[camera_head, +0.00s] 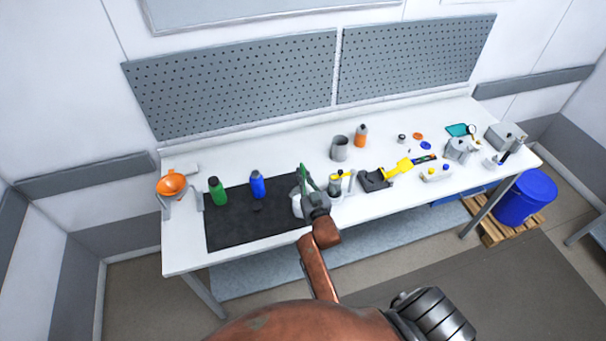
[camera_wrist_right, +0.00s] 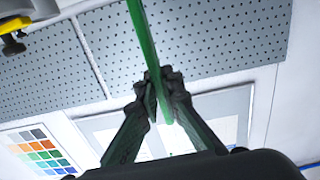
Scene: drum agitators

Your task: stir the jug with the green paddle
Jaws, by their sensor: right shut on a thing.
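My right gripper (camera_head: 314,202) is over the right part of the dark mat and is shut on the green paddle (camera_head: 303,176). In the right wrist view the fingers (camera_wrist_right: 163,88) close around the paddle's thin green shaft (camera_wrist_right: 142,35). A white vessel (camera_head: 296,206), which looks like the jug, stands at the mat's right side, mostly hidden behind my gripper. I cannot tell whether the paddle's lower end is inside it. My left gripper is not in view.
A grey mug (camera_head: 339,149) and an orange bottle (camera_head: 361,137) stand behind. A yellow tool (camera_head: 398,168) lies to the right. The table's front left is clear.

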